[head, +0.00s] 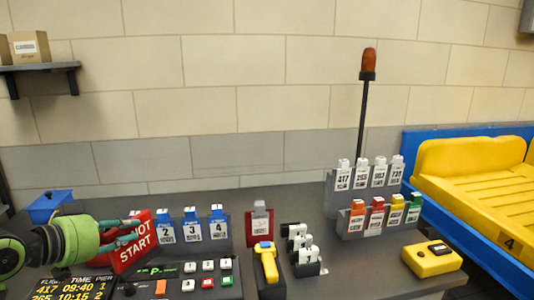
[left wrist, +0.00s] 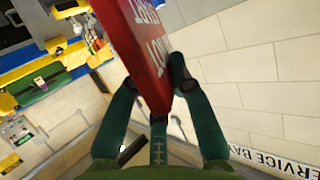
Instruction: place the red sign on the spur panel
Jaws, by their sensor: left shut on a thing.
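The red sign (head: 138,254), with white letters ending in "NOT START", is tilted at the left of the desk in the head view. My left gripper (head: 130,231) is shut on it. In the left wrist view, the sign (left wrist: 142,45) stands between the two dark green fingers (left wrist: 156,88). A dark button panel (head: 178,269) with white, orange, red and green buttons lies just right of the sign. It may be the spur panel, but its label is partly hidden by the sign. My right gripper is in neither view.
Blue tags (head: 191,227) numbered 2, 3 and 4 stand behind the panel. A yellow handheld device (head: 267,262) and a red-faced holder (head: 259,222) are to the right. A flight-time display (head: 75,287) is front left. Racked tags and a beacon pole (head: 363,118) stand farther right.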

